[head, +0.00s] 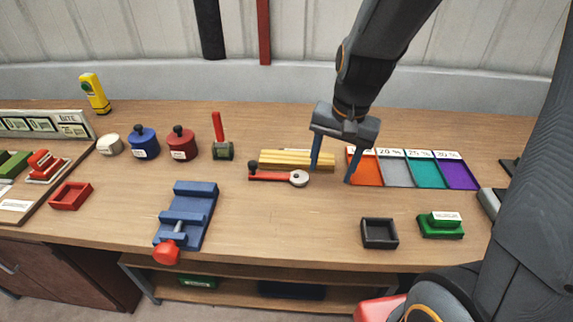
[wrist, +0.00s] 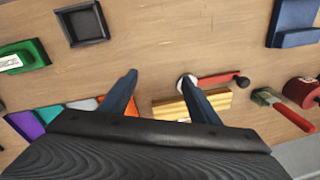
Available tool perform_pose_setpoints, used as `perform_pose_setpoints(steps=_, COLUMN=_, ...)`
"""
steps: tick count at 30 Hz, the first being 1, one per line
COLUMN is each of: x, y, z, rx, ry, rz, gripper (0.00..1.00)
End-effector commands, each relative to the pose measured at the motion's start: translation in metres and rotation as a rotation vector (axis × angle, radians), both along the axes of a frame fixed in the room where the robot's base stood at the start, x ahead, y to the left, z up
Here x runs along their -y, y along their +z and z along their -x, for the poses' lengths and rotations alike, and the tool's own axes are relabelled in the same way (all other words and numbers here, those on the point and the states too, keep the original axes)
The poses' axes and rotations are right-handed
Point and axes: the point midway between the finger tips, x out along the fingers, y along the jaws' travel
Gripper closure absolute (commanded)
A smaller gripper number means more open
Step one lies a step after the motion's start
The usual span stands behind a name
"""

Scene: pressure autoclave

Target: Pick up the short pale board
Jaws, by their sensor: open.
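A small stack of pale yellow wooden boards (head: 285,160) lies near the back middle of the bench. I cannot tell for sure which piece is the short pale board. The boards also show in the wrist view (wrist: 172,110), partly hidden behind one finger. My gripper (head: 332,174) is open and empty, pointing down at the right end of the boards. In the head view its left finger overlaps that end. In the wrist view the fingertips (wrist: 158,76) are apart with bare bench between them.
A row of coloured trays (head: 395,170) is close on the right. A black square tray (head: 379,234) and a green block (head: 441,226) stand front right. A blue vise-like fixture (head: 187,213) is front left. The middle front is clear.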

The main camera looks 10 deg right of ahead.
Motion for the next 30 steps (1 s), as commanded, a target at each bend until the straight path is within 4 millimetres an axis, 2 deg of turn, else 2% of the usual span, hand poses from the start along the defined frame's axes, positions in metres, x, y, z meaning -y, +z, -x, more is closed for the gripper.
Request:
perform_pose_setpoints(steps=1, x=-0.01, y=-0.005, z=-0.023, rx=-0.019, ry=-0.133, rz=-0.04, gripper=0.44)
perform_pose_setpoints(steps=6, x=-0.05, y=-0.012, z=-0.089, rx=-0.118, ry=-0.628, rz=-0.194, gripper=0.44)
perform_pose_setpoints(steps=9, x=-0.072, y=-0.015, z=-0.12, rx=-0.186, ry=-0.865, rz=-0.269, gripper=0.44)
perform_pose_setpoints(steps=12, x=-0.09, y=-0.017, z=-0.143, rx=-0.247, ry=-1.041, rz=-0.323, gripper=0.44)
perform_pose_setpoints(steps=15, x=-0.1, y=-0.017, z=-0.157, rx=-0.289, ry=-1.153, rz=-0.356, gripper=0.44)
perform_pose_setpoints(steps=18, x=-0.107, y=-0.02, z=-0.163, rx=-0.312, ry=-1.207, rz=-0.37, gripper=0.44)
perform_pose_setpoints(steps=30, x=-0.12, y=-0.053, z=-0.168, rx=-0.318, ry=-1.219, rz=-0.372, gripper=0.44)
